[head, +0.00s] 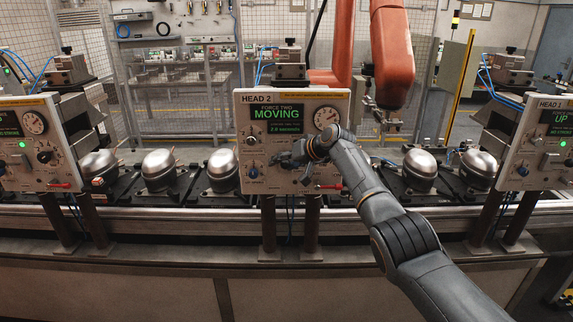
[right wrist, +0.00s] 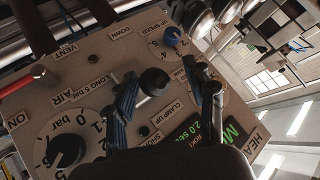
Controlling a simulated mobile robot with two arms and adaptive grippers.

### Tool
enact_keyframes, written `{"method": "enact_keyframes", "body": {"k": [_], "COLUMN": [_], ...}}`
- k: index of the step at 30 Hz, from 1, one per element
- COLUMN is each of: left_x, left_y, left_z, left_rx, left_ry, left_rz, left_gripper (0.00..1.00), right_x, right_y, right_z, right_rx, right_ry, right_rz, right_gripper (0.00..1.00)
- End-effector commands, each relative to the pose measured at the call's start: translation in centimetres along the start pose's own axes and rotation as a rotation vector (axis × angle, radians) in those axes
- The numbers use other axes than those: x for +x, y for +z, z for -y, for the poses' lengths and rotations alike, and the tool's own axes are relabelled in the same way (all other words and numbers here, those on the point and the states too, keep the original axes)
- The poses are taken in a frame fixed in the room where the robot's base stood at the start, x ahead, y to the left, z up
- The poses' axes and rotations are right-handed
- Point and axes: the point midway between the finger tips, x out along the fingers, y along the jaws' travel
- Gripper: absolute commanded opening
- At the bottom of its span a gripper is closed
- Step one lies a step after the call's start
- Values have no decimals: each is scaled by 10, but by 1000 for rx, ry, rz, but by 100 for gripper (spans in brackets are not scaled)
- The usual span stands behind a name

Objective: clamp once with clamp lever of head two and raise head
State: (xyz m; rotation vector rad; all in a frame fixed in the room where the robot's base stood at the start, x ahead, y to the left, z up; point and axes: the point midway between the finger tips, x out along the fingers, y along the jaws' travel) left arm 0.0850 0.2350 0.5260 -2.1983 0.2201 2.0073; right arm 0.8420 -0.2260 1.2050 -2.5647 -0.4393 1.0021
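The head two panel (head: 241,125) stands in the middle of the head view. Its green display (head: 277,114) reads MOVING under FORCE TWO. My right gripper (head: 287,158) is in front of the panel's lower middle. In the right wrist view its two fingers (right wrist: 163,80) are apart, one on each side of a black knob-ended lever (right wrist: 154,81) near the CLAMP UP and DOWN labels. A gap shows between the lever and the fingers. In the head view the gripper hides this lever. My left gripper is out of view.
A blue UP SPEED knob (right wrist: 172,36) and a red-handled lever (head: 331,186) are close by on the panel. Silver compressors (head: 159,170) sit along the conveyor on both sides. Neighbouring panels stand left (head: 28,146) and right (head: 541,143). An orange robot arm (head: 392,52) hangs behind.

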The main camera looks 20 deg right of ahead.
Motion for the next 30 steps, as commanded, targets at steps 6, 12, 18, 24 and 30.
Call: {"method": "enact_keyframes", "body": {"k": [6,12,18,24,30], "left_x": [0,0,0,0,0], "left_y": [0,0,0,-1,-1], "left_z": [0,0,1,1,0], "left_rx": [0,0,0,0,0], "left_ry": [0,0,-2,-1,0], "left_rz": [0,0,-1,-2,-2], "left_gripper": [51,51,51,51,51], "right_x": [0,0,-4,-21,-50], "right_y": [1,1,0,0,1], "right_z": [-1,-3,-4,-4,-4], "right_rx": [1,2,1,0,0], "right_ry": [2,4,5,4,5], "right_rz": [1,2,-1,-1,0], "right_gripper": [52,52,52,52,52]}}
